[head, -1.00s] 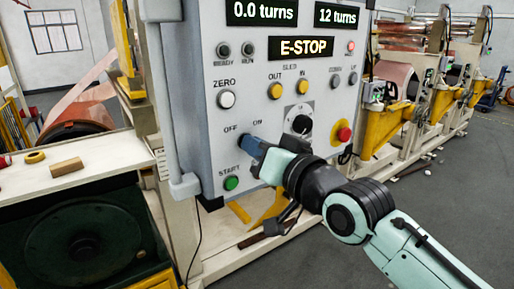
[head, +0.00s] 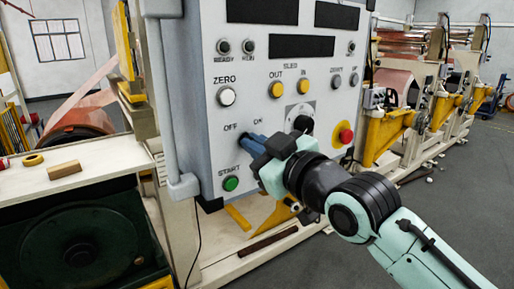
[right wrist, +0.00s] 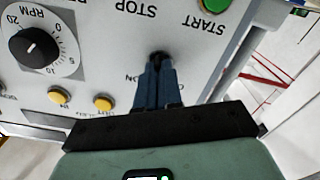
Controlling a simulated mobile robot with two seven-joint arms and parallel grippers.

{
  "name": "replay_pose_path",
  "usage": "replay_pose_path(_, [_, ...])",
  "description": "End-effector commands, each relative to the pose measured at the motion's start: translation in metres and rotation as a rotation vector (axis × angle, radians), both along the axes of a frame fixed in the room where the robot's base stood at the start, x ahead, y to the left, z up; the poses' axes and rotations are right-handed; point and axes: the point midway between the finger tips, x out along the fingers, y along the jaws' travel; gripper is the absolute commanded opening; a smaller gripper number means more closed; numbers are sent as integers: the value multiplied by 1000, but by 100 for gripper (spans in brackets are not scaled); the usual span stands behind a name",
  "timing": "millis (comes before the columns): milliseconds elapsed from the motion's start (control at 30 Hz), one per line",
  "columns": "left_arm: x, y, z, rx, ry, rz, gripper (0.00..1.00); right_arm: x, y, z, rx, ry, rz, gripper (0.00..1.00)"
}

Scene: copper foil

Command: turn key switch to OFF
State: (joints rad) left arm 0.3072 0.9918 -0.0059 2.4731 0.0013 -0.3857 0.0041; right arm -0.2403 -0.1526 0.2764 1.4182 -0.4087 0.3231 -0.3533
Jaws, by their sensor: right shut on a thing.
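The key switch (right wrist: 158,58) is a small dark piece on the grey control panel (head: 205,150), between the OFF and ON labels. My right gripper (head: 252,140) reaches it from the right, its blue fingers shut on the key. The fingers (right wrist: 156,82) also show in the right wrist view, close together with their tips at the panel. They hide most of the key, so its exact angle cannot be read. In the head view the key itself is hidden by the fingers. My left gripper is not in view.
A green START button (head: 231,184) is just below the fingers. A white ZERO button (head: 227,96), yellow SLED buttons (head: 276,88), a black RPM knob (head: 302,124) and a red emergency button (head: 345,135) are nearby. The display windows (head: 302,47) are dark.

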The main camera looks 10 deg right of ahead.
Motion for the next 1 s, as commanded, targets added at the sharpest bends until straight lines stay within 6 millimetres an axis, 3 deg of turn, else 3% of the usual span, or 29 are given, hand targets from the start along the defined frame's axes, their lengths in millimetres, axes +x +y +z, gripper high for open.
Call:
replay_pose_path(300, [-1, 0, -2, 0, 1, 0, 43, 0, 0, 0, -106, -41, 0, 0])
replay_pose_path(833, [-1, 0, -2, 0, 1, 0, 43, 0, 0, 0, -127, -49, -1, 0])
replay_pose_path(900, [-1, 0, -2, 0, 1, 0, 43, 0, 0, 0, -127, -49, -1, 28])
replay_pose_path(1000, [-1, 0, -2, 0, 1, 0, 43, 0, 0, 0, -126, -48, -1, 31])
